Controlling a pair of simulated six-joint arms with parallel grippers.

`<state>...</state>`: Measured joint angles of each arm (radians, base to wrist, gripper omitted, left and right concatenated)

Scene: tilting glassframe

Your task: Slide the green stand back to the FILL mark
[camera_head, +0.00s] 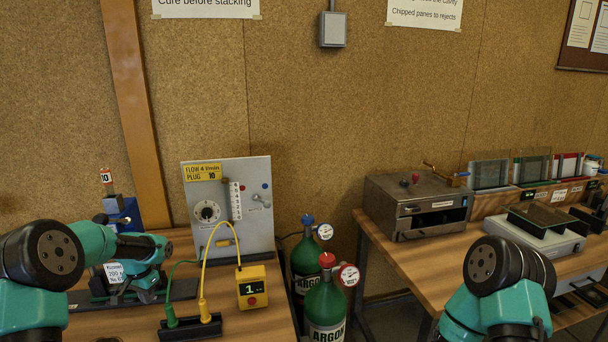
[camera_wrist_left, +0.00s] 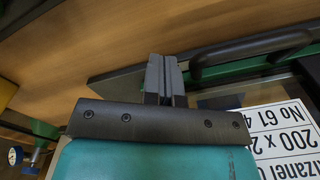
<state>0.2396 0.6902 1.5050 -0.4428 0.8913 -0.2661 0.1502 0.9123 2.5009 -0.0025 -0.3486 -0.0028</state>
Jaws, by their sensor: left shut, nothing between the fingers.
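My left gripper (camera_head: 150,290) is low over the left bench. In the left wrist view its grey fingertips (camera_wrist_left: 164,76) are together with nothing between them. They are right beside the green stand (camera_wrist_left: 225,68), which carries a black handle-like bar and shows as a long dark-and-green edge. I cannot tell whether they touch. A white label (camera_wrist_left: 283,137) reading "200 x 2" and "No 61 4" lies close on the right. In the head view my left arm covers most of the stand. I cannot make out a FILL mark. My right gripper is not shown; only my right arm is.
On the left bench are a grey flow panel (camera_head: 228,205), a yellow counter box (camera_head: 252,287) and a black socket block (camera_head: 190,328) with green and yellow leads. Argon bottles (camera_head: 325,308) stand between the benches. A metal oven (camera_head: 415,203) is on the right bench.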

